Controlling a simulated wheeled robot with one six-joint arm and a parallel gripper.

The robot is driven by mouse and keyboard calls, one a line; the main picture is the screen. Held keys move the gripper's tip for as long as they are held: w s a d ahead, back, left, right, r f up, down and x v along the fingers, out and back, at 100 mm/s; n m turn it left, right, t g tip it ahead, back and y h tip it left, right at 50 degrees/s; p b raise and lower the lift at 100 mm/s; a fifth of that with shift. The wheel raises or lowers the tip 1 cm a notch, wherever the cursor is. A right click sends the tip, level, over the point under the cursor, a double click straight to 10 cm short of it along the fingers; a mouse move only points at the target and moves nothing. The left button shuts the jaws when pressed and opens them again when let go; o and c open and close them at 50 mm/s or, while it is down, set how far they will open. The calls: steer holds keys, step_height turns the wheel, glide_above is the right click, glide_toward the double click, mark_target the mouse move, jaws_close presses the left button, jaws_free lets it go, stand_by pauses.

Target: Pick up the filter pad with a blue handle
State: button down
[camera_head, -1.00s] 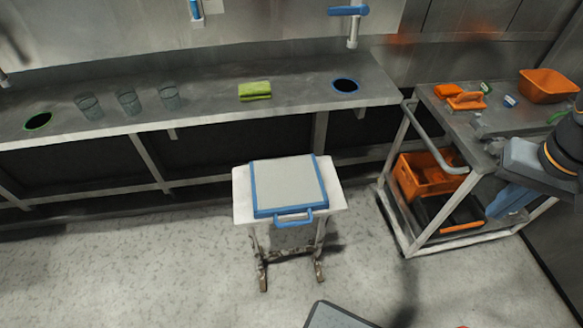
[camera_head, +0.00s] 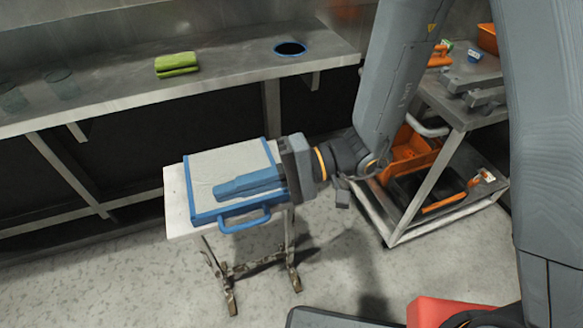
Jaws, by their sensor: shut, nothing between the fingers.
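The filter pad (camera_head: 225,163) is a flat pale grey square with a blue frame, lying on a small white-topped stand (camera_head: 176,200). Its blue handle (camera_head: 245,219) sticks out from the near edge, towards the camera. My gripper (camera_head: 224,188) comes in from the right, its blue fingers pointing left across the near part of the pad. The fingers are shut and empty, and in the picture they lie just beyond the handle. I cannot tell how high above the pad they are. They and the wrist hide part of the pad's right side.
A steel counter (camera_head: 120,93) runs behind, with a green folded cloth (camera_head: 177,64) and a blue-rimmed hole (camera_head: 290,48). A metal cart (camera_head: 455,112) with orange bins stands to the right, partly hidden by my arm. Grey floor is free in front of the stand.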

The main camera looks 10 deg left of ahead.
steer(key=w+a, duration=0.1)
steer(key=w+a+f+t+y+b, duration=0.1)
steer(key=w+a+y, duration=0.1)
steer(key=shift+f+t, duration=0.3)
steer(key=shift+f, duration=0.05)
steer(key=shift+w+y, duration=0.3)
steer(key=w+d, duration=0.5)
steer(key=w, duration=0.4)
steer(key=w+d, duration=0.4)
steer(key=w, duration=0.5)
step_height(320, 180, down, 10)
steer(key=shift+d+r+p, duration=0.1)
steer(key=shift+p, duration=0.35)
steer(key=shift+s+a, duration=0.2)
steer(key=shift+s, duration=0.25)
